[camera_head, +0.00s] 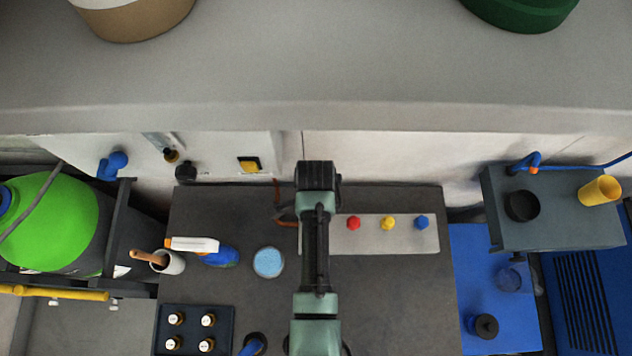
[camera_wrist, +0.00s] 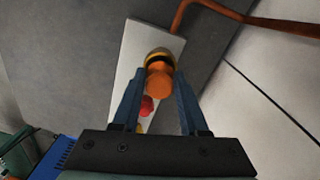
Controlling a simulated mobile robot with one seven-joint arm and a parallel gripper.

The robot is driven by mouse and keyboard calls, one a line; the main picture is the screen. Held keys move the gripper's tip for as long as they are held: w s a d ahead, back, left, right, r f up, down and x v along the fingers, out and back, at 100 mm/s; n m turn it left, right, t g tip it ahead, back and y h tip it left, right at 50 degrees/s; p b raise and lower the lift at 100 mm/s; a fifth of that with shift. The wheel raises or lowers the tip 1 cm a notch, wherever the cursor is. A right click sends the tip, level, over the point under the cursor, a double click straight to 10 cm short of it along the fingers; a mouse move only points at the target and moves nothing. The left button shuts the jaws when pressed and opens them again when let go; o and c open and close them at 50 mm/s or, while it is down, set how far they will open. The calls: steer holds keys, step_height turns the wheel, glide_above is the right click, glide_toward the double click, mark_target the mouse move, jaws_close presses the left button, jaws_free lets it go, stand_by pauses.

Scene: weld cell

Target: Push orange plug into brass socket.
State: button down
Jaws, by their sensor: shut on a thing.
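The orange plug (camera_wrist: 159,82) sits between the two blue-grey fingers of my gripper (camera_wrist: 160,78) in the wrist view, and the jaws are shut on it. A brass-yellow ring with a dark band (camera_wrist: 160,56), seemingly the brass socket, shows right at the far end of the plug, over the end of the pale panel (camera_wrist: 123,73). I cannot tell whether the plug touches the socket or is partly inside it. In the head view my arm hides the plug, the socket and my fingers; the panel (camera_head: 385,242) shows to the right of it.
Red (camera_head: 353,223), yellow (camera_head: 387,223) and blue (camera_head: 422,222) knobs stand along the panel. A reddish-brown cable (camera_wrist: 203,6) runs near the socket. Left on the dark bench are a light-blue round container (camera_head: 268,262), a spray bottle (camera_head: 205,248) and a bottle tray (camera_head: 192,309).

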steer(key=shift+f+b, duration=0.35)
steer(key=shift+f, duration=0.25)
steer(key=c, duration=0.7)
jaws_free()
steer(key=shift+r, duration=0.1)
step_height(320, 180, up, 8)
steer(key=p, duration=0.8)
steer(key=shift+r, duration=0.2)
steer(key=shift+w+r, duration=0.1)
steer(key=shift+r, duration=1.2)
